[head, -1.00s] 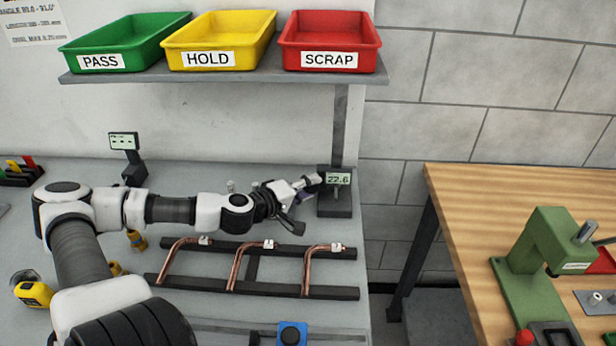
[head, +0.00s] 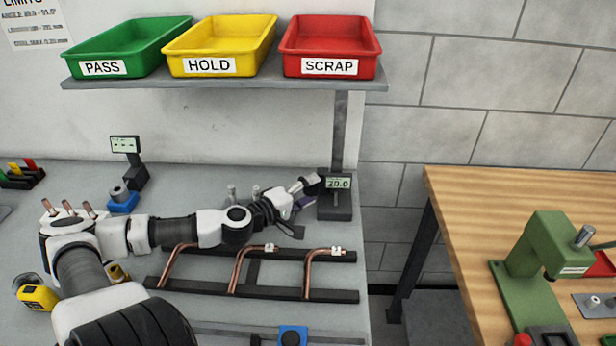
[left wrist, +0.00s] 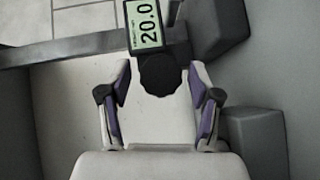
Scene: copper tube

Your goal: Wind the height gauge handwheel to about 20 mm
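The height gauge (head: 335,207) stands upright at the bench's right edge, below the shelf bracket. Its display (head: 338,184) reads 20.0, and the display in the left wrist view (left wrist: 146,24) also reads 20.0. The black round handwheel (left wrist: 160,76) shows in the left wrist view. My left gripper (head: 306,193) reaches the gauge from the left. In the left wrist view its purple-padded fingers (left wrist: 160,88) stand spread on either side of the handwheel, with a narrow gap showing on each side. My right gripper is not in view.
Three copper tubes (head: 306,275) lie on a dark rack in front of my left arm. Green, yellow and red trays (head: 330,47) sit on the shelf (head: 225,81) above. A wooden table (head: 470,215) with a green press (head: 541,275) stands right, across a gap.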

